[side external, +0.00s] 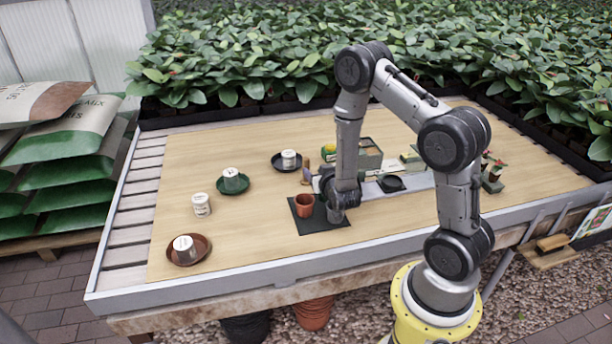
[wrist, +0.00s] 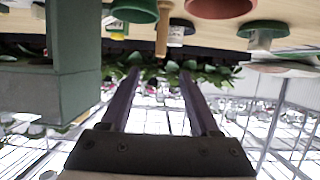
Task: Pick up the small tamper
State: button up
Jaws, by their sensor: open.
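The small tamper appears to be the wooden peg (wrist: 162,30), seen upside down at the top middle of the wrist view. In the side view a small brown upright thing (side external: 305,171), probably the same tamper, stands left of my wrist. My gripper (wrist: 160,72) is open, with two dark fingers and nothing between them. It is low over the table and points roughly level, with the peg beyond and above the fingertips in the picture. In the side view the gripper is mostly hidden by my wrist.
A terracotta pot (side external: 304,205) and a grey pot (side external: 335,214) stand on a black mat (side external: 318,223). A green-grey crate (wrist: 75,60) is close on the left in the wrist view. White tins on saucers, including a green saucer (side external: 232,187), stand left, with bare wood between.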

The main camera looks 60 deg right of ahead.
aim_at(307, 160)
jog(key=shift+r+x, duration=0.15)
jog(key=shift+x, duration=2.5)
jog(key=shift+r+x, duration=0.15)
jog(key=shift+x, duration=2.5)
jog(key=shift+w, duration=0.1)
grip_shut()
